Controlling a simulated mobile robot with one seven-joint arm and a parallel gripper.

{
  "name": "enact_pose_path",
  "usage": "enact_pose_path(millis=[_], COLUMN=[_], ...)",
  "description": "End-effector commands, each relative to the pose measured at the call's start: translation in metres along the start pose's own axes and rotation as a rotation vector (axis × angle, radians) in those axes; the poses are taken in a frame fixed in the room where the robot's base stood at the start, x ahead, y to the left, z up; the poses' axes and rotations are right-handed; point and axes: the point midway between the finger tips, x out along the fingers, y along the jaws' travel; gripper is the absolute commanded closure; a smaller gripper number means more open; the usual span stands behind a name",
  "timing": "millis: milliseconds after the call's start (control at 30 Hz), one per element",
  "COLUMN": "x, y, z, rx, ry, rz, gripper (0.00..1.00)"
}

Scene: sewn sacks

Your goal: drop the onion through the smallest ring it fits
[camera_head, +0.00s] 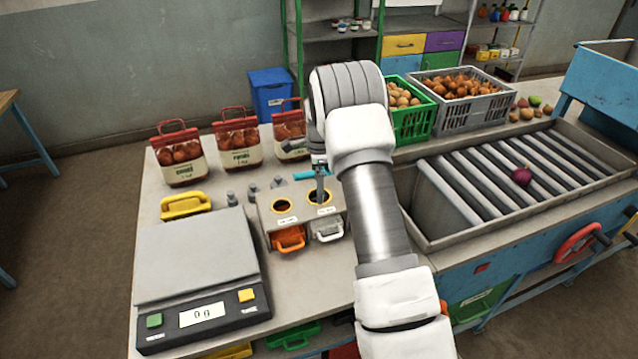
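A dark red onion (521,176) lies on the grey rollers at the right. A grey sizing box (300,217) stands on the bench, with a smaller-looking yellow-rimmed ring (282,206) at left and a larger-looking one (319,197) at right. My arm hides whatever lies further right. My gripper (320,188) points down over the right ring, far from the red onion. The arm and wrist cover much of it, so I cannot tell its opening or whether it holds anything. No onion shows in it.
A scale (205,270) fills the bench's front left. Bags of onions (180,160) stand at the back, with a yellow-handled object (185,205) in front. A green crate (412,118) and grey crate (470,95) stand behind the roller trough (425,205). Orange (288,238) and white (328,230) drawers sit under the rings.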

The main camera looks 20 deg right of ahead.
Motion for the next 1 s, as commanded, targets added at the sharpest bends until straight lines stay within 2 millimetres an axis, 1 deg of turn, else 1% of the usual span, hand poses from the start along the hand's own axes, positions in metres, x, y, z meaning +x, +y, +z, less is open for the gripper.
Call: enact_pose_path(millis=[167,267,367,700,833,900,1000], x=[-0.007,-0.021,-0.043,-0.127,-0.151,-0.161,-0.169], y=[0.0,-0.001,-0.001,-0.001,-0.001,-0.001,0.0], z=[0.0,0.001,0.001,0.0,0.0,0.0,0.0], rx=[0.0,-0.001,0.0,-0.001,-0.001,0.0,0.0], ry=[0.0,0.0,0.0,-0.001,0.0,0.0,0.0], rz=[-0.001,-0.004,-0.006,-0.005,-0.004,-0.003,-0.001], gripper=[0.0,0.0,0.0,0.0,0.0,0.0,0.0])
